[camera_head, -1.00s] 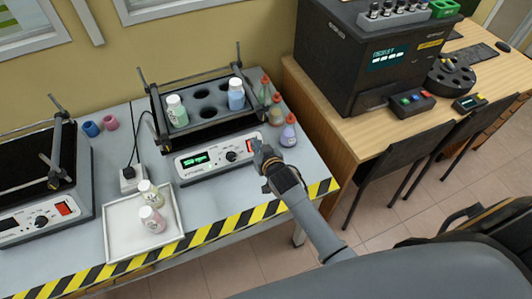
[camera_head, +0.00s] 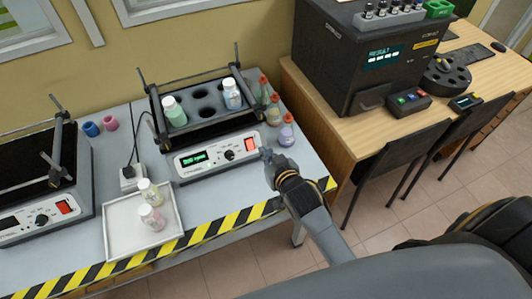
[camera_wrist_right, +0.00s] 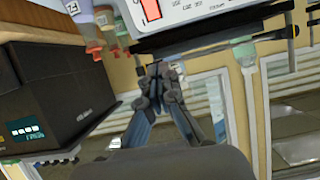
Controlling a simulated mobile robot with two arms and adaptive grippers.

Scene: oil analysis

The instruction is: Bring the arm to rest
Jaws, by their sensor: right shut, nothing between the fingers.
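My right gripper (camera_head: 268,156) is shut and empty. In the head view it is just right of the red switch on the shaker's front panel (camera_head: 212,157), above the bench edge. In the right wrist view the closed fingers (camera_wrist_right: 158,72) point toward the white panel (camera_wrist_right: 190,12) with its red switch. The shaker (camera_head: 205,125) has a lit green display and holds a green-white bottle (camera_head: 175,112) and a blue-white bottle (camera_head: 232,94) in its rack. My left gripper is not in view.
A white tray (camera_head: 115,237) with two bottles is at the front left. A black analyser (camera_head: 350,70) stands on the wooden desk (camera_head: 330,115).

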